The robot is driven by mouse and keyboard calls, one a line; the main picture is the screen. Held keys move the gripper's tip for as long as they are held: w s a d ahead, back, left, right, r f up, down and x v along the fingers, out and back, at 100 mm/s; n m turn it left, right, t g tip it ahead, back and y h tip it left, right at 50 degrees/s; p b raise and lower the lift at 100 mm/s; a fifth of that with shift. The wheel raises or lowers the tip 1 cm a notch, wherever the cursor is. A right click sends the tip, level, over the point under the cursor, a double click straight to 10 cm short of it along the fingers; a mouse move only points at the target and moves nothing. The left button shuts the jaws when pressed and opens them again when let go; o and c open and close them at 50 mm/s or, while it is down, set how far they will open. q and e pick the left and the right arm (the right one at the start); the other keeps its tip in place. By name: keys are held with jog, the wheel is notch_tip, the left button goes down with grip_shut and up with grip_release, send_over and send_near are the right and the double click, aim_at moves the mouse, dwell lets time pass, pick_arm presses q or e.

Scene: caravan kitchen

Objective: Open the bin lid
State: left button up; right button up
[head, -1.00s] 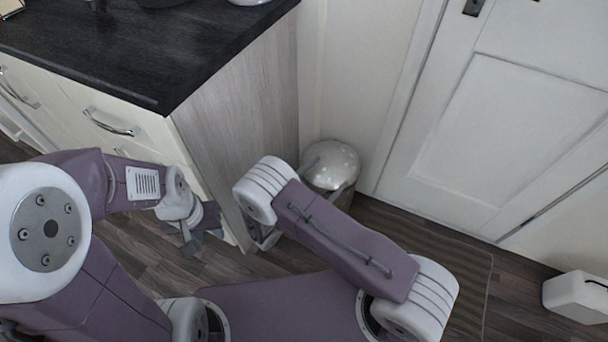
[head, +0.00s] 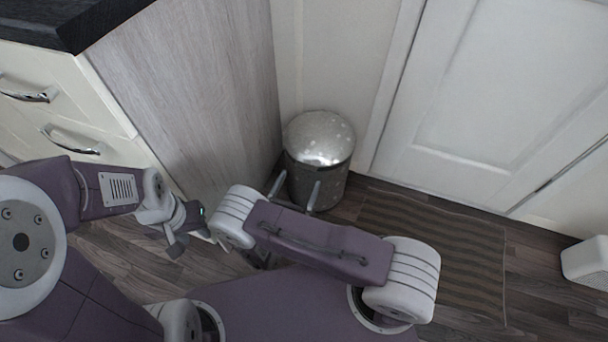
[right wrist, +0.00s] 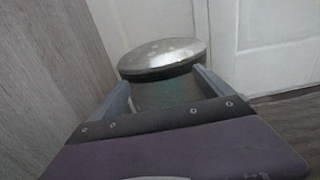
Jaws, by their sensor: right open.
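The bin (head: 330,184) is a round metallic bin standing on the floor in the corner between the cabinet side and the door wall. Its shiny domed lid (head: 319,138) is down on the body. The lid also shows in the right wrist view (right wrist: 163,56). My right gripper (head: 296,190) is open, its two fingers pointing at the near side of the bin, below the lid. In the right wrist view the open fingers (right wrist: 161,90) frame the bin body. Contact cannot be told. My left gripper (head: 186,232) hangs low by the cabinet; its jaw state is unclear.
The wood-grain cabinet side (head: 200,95) stands close on the left, under a dark worktop (head: 60,18). A white panelled door (head: 500,95) is behind to the right. A striped mat (head: 430,245) lies before it. A white box-like object (head: 587,262) stands at far right.

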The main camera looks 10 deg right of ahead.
aim_at(307, 165)
jog(key=b+x, duration=0.1)
jog(key=x, duration=0.3)
jog(key=shift+w+d+f+b, duration=0.15)
jog(key=shift+b, duration=0.2)
jog(key=shift+w+d, duration=0.1)
jog(key=shift+w, duration=0.15)
jog(key=shift+c, duration=0.3)
